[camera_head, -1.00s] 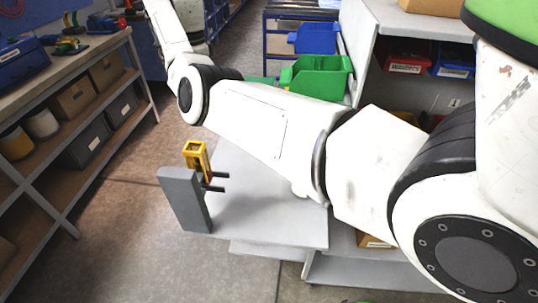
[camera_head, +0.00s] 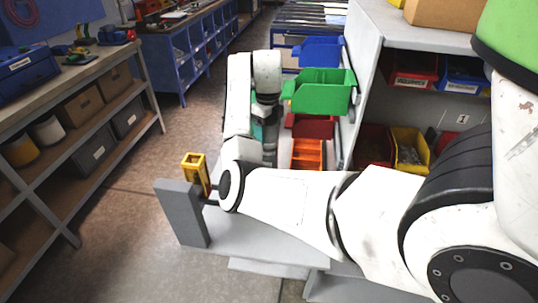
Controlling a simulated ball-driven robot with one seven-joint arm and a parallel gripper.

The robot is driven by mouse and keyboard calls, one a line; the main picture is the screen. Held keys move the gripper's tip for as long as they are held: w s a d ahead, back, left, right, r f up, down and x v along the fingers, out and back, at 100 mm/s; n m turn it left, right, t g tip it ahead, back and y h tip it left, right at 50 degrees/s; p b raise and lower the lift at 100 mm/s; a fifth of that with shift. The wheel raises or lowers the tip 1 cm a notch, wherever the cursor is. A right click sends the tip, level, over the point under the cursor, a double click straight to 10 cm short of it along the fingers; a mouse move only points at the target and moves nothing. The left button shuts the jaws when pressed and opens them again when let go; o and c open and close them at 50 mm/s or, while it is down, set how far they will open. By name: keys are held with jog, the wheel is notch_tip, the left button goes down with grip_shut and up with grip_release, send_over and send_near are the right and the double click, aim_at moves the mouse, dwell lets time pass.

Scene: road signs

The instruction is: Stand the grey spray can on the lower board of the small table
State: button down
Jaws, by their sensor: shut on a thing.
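The small table stands at the front centre, with a pale grey upper board (camera_head: 275,238) and a lower board (camera_head: 268,267) whose front edge shows beneath it. My white arm crosses over the upper board and hides much of it. My forearm rises behind the left end of the board, and my wrist bends over and points down beyond it. I cannot make out my gripper's fingers; they are hidden behind my own arm. I cannot make out the grey spray can in the view.
A grey upright block (camera_head: 180,213) and a yellow frame (camera_head: 195,172) stand at the board's left end, close to my elbow. Green (camera_head: 320,92), blue (camera_head: 317,50) and orange (camera_head: 308,153) bins are behind. A shelf unit (camera_head: 415,30) stands right; the left floor is clear.

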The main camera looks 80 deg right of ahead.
aim_at(268, 146)
jog(key=shift+f+p, duration=0.5)
jog(key=shift+f, duration=2.7)
jog(key=shift+c, duration=0.4)
grip_release()
